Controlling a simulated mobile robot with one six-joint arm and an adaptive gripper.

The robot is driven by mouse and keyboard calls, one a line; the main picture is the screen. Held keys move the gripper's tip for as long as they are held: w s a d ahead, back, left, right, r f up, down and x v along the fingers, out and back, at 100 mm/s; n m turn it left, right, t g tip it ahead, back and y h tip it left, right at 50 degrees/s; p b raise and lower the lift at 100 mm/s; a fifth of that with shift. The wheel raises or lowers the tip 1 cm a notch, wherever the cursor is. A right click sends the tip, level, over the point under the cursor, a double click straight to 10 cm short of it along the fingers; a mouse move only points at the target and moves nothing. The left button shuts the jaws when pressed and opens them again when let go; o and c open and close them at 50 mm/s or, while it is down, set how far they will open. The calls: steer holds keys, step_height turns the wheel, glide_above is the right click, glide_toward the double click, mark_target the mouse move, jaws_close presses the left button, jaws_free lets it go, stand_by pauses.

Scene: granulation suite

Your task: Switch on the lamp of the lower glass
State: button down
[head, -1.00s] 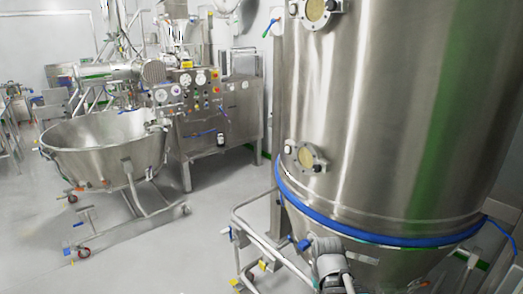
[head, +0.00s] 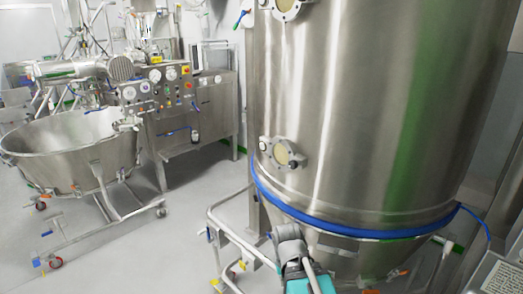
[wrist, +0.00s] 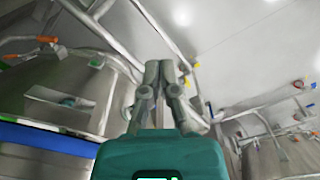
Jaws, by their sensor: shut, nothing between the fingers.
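The lower glass (head: 283,153) is a round yellowish sight glass in a metal flange, low on the large steel vessel (head: 370,110), just above its blue band. Small dark round fittings sit on its flange; which one is the lamp's switch, and whether the lamp is lit, I cannot tell. My gripper (wrist: 165,68) shows in the wrist view with its grey fingers together and empty, ahead of its teal body. The lower glass is not in the wrist view. In the head view my arm is below the glass, apart from it; the fingertips are not clearly seen there.
The upper glass (head: 287,5) is at the top edge. The blue band (head: 350,229) rings the vessel, and a pipe frame (head: 225,235) stands at its lower left.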

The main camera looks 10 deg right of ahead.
steer(key=w+d+r+n+t+h+p, duration=0.15)
steer(key=w+r+t+h, duration=0.3)
steer(key=w, duration=0.45)
steer(key=w+d+r+n+t+h+p, duration=0.1)
steer(key=w+d+r+n+t+h, duration=0.15)
steer(key=w+r, duration=0.55)
steer(key=w+a+r+n+t+y+p, duration=0.1)
steer(key=w+a+r+n+t, duration=0.4)
steer(key=w, duration=0.2)
steer(key=w+a+r+n+t+y+p, duration=0.1)
steer(key=w+a+r+n+t+y, duration=0.1)
steer(key=w+a+r+n+t, duration=0.3)
steer(key=w+r+n, duration=0.1)
steer(key=w, duration=0.2)
steer(key=shift+a, duration=0.3)
steer(key=shift+w+r, duration=0.1)
steer(key=shift+w, duration=0.1)
